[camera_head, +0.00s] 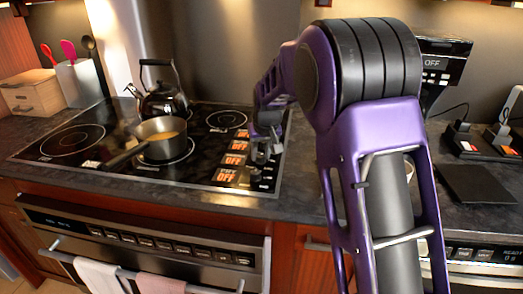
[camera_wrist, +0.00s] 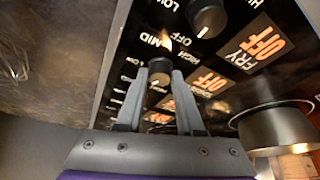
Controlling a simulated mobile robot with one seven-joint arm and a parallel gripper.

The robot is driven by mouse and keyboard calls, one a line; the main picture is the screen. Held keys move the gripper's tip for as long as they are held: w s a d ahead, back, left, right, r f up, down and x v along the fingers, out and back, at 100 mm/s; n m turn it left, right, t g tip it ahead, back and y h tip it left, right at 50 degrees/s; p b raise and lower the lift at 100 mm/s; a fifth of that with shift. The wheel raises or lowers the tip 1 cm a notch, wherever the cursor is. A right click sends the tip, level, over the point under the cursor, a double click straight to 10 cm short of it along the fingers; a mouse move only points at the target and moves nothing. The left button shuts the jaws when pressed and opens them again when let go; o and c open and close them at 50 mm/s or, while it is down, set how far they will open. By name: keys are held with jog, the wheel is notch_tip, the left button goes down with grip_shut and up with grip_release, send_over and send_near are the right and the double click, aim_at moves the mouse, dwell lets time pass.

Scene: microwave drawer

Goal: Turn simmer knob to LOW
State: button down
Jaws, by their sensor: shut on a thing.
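The stovetop control panel (camera_wrist: 125,45) has a column of dark round knobs with LOW, MID, HIGH and OFF marks and orange OFF displays. My gripper (camera_wrist: 161,78) is shut on one knob (camera_wrist: 160,70), with a finger on each side of it. The name beside this knob is too small to read, so I cannot confirm it is the simmer knob. A white mark shows on its near side. Another knob (camera_wrist: 207,18) beside the FRY display is free. In the head view my gripper (camera_head: 262,152) is over the panel at the cooktop's right side, its fingertips hard to make out.
A pot (camera_head: 160,138) with yellowish contents and a black kettle (camera_head: 163,100) stand on the cooktop (camera_head: 70,140). The pot also shows close to my gripper's right in the wrist view (camera_wrist: 277,130). An oven with towels (camera_head: 100,275) is below.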

jog(key=m+h+p, duration=0.1)
jog(key=m, duration=0.3)
jog(key=shift+a+r+m+h+p, duration=0.1)
jog(key=shift+a+m+h+p, duration=0.1)
jog(key=shift+m+h+p, duration=0.95)
jog(key=shift+m+h, duration=0.15)
jog(key=shift+m, duration=1.5)
jog(key=shift+g, duration=0.3)
jog(key=c, duration=0.5)
grip_release()
jog(key=shift+c, duration=0.2)
jog(key=p+v, duration=0.1)
jog(key=v, duration=1.6)
jog(key=shift+r, duration=0.15)
